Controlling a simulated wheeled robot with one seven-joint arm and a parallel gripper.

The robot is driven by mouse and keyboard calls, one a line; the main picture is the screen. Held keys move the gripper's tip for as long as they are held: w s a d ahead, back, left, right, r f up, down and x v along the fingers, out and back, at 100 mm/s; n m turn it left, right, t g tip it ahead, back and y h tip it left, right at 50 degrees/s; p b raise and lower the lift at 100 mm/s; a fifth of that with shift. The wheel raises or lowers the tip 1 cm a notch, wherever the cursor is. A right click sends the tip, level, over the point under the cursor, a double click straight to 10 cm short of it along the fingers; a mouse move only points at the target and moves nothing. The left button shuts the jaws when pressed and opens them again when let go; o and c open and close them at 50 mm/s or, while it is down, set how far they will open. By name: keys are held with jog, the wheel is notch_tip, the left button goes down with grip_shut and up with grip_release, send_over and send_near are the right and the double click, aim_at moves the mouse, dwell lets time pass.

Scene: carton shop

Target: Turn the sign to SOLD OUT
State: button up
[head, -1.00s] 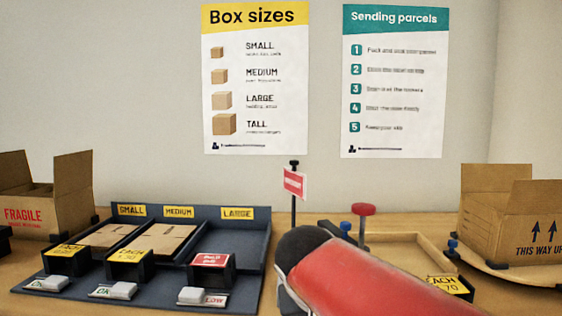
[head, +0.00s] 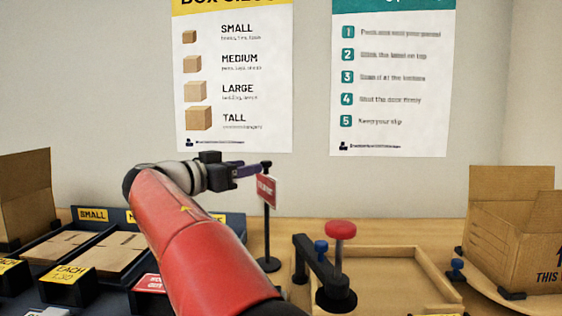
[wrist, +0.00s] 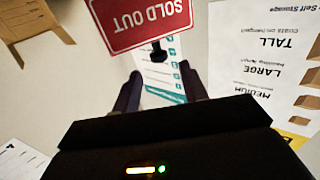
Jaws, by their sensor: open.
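The sign (head: 267,190) is a small red plate with white lettering, hung on the side of a thin black post (head: 266,235) on the table. In the wrist view the sign (wrist: 146,18) reads SOLD OUT, upside down in that picture. My gripper (head: 253,168) is level with the top of the post, coming from the left. In the wrist view its two dark fingers (wrist: 160,86) are apart, and the black post top (wrist: 158,52) shows just beyond the gap between them. I cannot tell whether a finger touches the post or the sign.
A dark tray (head: 155,212) with flat cartons stands left, partly behind my arm. A red-knobbed lever (head: 341,229) and a wooden tray (head: 400,268) are right of the post. Open cartons stand at far left (head: 25,195) and right (head: 510,235). Posters hang on the wall.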

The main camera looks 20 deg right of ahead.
aim_at(266, 164)
jog(key=p+x, duration=0.1)
jog(key=x, duration=0.6)
jog(key=shift+d+p, duration=0.1)
jog(key=shift+p, duration=0.2)
jog(key=c, duration=0.9)
